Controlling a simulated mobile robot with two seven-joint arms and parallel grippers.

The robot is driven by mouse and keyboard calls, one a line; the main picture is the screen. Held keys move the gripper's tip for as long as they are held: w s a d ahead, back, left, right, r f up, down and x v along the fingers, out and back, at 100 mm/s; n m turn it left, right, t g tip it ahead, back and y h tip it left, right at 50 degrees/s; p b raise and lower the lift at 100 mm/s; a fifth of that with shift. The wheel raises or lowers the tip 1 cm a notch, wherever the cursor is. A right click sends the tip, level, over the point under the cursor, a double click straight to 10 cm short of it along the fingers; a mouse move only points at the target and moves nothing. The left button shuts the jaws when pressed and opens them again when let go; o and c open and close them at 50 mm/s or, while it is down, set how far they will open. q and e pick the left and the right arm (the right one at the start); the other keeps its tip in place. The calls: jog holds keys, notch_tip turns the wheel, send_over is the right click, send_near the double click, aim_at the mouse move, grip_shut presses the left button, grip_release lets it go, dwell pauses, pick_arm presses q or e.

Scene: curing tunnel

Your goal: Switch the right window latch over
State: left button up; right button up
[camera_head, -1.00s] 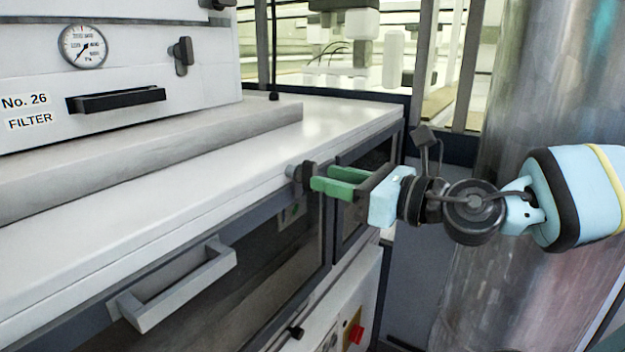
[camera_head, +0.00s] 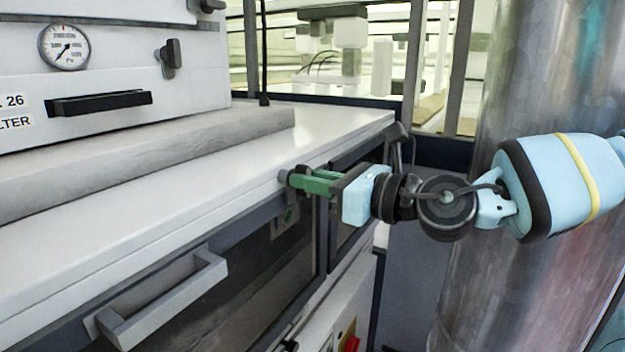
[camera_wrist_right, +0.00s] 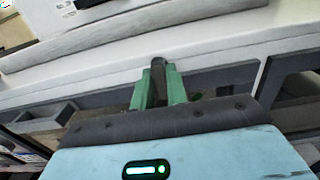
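The right window latch (camera_head: 284,177) is a small dark lever with a round grey end, on the front edge just under the white worktop. My right gripper (camera_head: 306,180) has green fingers and reaches it from the right. In the right wrist view the dark latch (camera_wrist_right: 159,68) stands between the two fingertips (camera_wrist_right: 160,80) and fills the gap, so the gripper looks shut on it. The fingers hide part of the latch. The left gripper is not in view.
A grey pull handle (camera_head: 165,300) sticks out from the front below the worktop (camera_head: 225,165). A filter housing with a black handle (camera_head: 100,103), a gauge (camera_head: 64,46) and a dark knob (camera_head: 170,58) stands at the left. A large metal cylinder (camera_head: 500,270) stands at the right.

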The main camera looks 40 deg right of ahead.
grip_shut()
jog(key=shift+m, duration=0.3)
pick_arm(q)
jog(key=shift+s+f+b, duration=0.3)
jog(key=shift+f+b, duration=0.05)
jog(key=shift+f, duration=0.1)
pick_arm(e)
jog(key=shift+w+d+f+m, duration=0.1)
jog(key=shift+m, duration=2.75)
jog(key=shift+s+d+f+m, duration=0.1)
jog(key=shift+m, duration=2.8)
jog(key=shift+w+d+f+m, duration=0.1)
jog(key=shift+m, duration=2.75)
jog(key=o, duration=0.6)
grip_release()
jog(key=shift+c, duration=0.2)
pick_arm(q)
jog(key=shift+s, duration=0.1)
